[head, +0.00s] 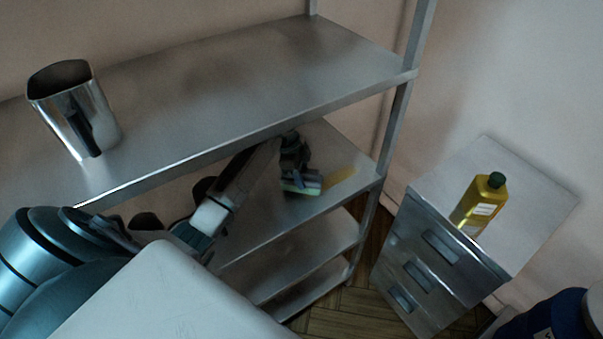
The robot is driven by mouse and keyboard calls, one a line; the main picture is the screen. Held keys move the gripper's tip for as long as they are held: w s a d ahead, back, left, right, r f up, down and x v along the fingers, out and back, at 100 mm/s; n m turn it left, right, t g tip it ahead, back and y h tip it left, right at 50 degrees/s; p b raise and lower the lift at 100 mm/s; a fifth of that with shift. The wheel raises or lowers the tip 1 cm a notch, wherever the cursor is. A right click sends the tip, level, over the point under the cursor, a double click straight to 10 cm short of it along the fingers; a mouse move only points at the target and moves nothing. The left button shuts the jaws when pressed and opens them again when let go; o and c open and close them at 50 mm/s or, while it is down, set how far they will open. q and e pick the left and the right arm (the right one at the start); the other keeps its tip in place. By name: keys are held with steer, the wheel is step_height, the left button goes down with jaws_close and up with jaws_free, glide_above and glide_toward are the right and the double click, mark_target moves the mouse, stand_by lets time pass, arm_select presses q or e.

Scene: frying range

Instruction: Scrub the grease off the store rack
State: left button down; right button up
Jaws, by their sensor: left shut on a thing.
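The store rack (250,75) is a metal unit with several shelves. A yellowish grease patch (343,179) lies on its second shelf (345,150), near the right end. My left gripper (297,178) reaches in under the top shelf and is shut on a sponge (301,187) with a pale green layer. The sponge is at the second shelf, just left of the grease patch. Whether it presses on the shelf is hard to tell. The top shelf hides part of my left arm. My right gripper is not in view.
A shiny metal container (72,110) stands on the top shelf at the left. A yellow bottle with a dark cap (478,204) stands on a drawer cabinet (440,255) right of the rack. A rack post stands close right of the grease patch. Wooden floor shows between rack and cabinet.

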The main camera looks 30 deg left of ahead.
arm_select(q)
steer(key=shift+f, duration=0.45)
steer(key=shift+f+b, duration=0.4)
steer(key=shift+f, duration=0.15)
